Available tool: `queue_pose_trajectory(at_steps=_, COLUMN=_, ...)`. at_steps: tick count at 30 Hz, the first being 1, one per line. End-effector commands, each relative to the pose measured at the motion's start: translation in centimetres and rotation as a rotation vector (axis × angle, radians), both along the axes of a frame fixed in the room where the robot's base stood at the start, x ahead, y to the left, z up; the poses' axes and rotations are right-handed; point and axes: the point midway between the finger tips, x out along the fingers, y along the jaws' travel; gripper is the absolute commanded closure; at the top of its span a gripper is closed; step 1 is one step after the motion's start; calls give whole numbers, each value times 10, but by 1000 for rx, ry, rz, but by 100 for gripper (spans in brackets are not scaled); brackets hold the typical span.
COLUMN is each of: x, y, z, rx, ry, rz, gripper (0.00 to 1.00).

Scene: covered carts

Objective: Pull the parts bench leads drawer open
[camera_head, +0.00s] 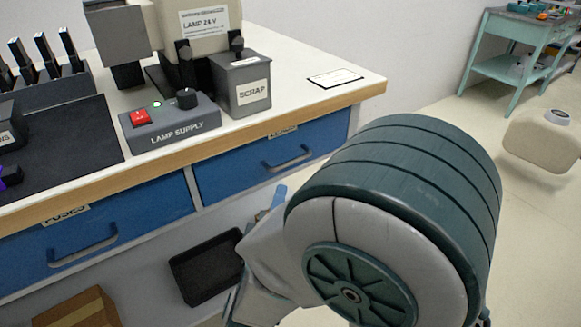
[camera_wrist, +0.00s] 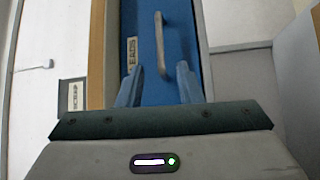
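The leads drawer (camera_head: 236,172) is the blue drawer at the right of the bench front, and it looks shut. Its label is partly hidden by the bench edge in the head view; the wrist view shows a label (camera_wrist: 132,51) reading "LEADS". The grey bar handle (camera_head: 287,159) is clear in the head view. In the wrist view the handle (camera_wrist: 160,44) stands ahead of my gripper (camera_wrist: 158,84), roughly between the lines of its two blue fingers. The fingers are apart with nothing between them. In the head view my arm hides most of the gripper.
The fuses drawer (camera_head: 100,240) is left of it. On the bench stand the lamp supply (camera_head: 170,128) and the scrap box (camera_head: 241,84). A black tray (camera_head: 205,268) and a cardboard box (camera_head: 80,310) lie below.

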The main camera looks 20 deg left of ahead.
Motion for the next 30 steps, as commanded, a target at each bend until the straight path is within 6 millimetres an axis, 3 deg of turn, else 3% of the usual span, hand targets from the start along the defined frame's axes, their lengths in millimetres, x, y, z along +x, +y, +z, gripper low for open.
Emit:
queue_pose_trajectory(at_steps=9, x=68, y=3, z=7, rx=4, ry=0, rz=-5, gripper=68)
queue_pose_trajectory(at_steps=15, x=100, y=6, z=11, rx=2, ry=1, rz=-3, gripper=68)
queue_pose_trajectory(at_steps=21, x=114, y=8, z=14, rx=2, ry=1, rz=0, gripper=68)
queue_pose_trajectory(at_steps=30, x=116, y=8, z=15, rx=2, ry=2, rz=1, gripper=70)
